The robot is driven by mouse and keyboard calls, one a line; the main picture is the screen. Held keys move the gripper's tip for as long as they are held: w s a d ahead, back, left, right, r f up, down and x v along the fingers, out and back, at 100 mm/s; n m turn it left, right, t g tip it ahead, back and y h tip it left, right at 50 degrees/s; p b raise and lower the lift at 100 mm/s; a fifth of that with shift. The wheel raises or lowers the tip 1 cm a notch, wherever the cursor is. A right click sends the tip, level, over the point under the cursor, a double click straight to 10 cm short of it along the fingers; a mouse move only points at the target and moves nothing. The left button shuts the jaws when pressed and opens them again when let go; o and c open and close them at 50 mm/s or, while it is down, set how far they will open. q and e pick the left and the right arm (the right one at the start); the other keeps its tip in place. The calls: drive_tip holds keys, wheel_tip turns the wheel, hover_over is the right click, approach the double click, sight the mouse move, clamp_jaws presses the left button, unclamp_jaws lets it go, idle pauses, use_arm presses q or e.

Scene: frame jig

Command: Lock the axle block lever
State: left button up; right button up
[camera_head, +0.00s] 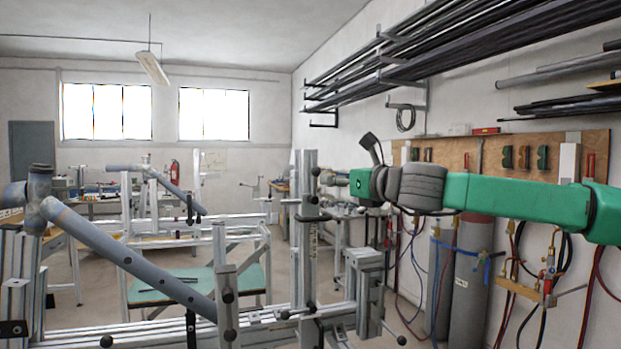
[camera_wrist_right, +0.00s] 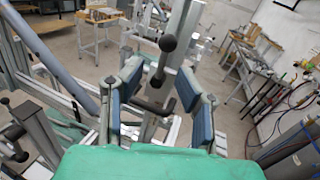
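My right gripper (camera_head: 335,178) reaches in from the right toward the upper part of a metal jig upright (camera_head: 308,240). In the right wrist view the right gripper (camera_wrist_right: 159,78) is open, with its two blue-padded fingers apart. Black ball knobs (camera_wrist_right: 168,43) of a lever show between and beyond the fingers, in line with the gap. A dark handle bar (camera_wrist_right: 152,107) lies lower between the fingers. Contact with the pads is not visible. I cannot tell for sure which of these parts is the axle block lever. My left gripper is not in view.
A thick grey tube (camera_head: 130,255) slopes down across the jig at left. A metal block with black knobs (camera_head: 365,285) stands right of the upright. Gas cylinders (camera_head: 472,275) and hoses stand by the right wall. A green-topped table (camera_head: 190,285) is behind the jig.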

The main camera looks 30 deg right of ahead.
sight(317, 177)
drive_tip(key=w, duration=0.3)
drive_tip(key=w+d, duration=0.1)
drive_tip(key=w, duration=0.2)
drive_tip(key=shift+d+f+p, duration=0.1)
drive_tip(key=shift+d+p, duration=0.05)
drive_tip(key=shift+p, duration=0.15)
drive_tip(key=shift+w+a, duration=0.9)
drive_tip(key=shift+w, duration=0.3)
drive_tip(key=shift+s, duration=0.25)
drive_tip(key=shift+c, duration=0.8)
drive_tip(key=shift+s+d, duration=0.1)
drive_tip(key=shift+d, duration=0.15)
clamp_jaws()
drive_tip(key=shift+d+f, duration=0.1)
drive_tip(key=shift+d, duration=0.15)
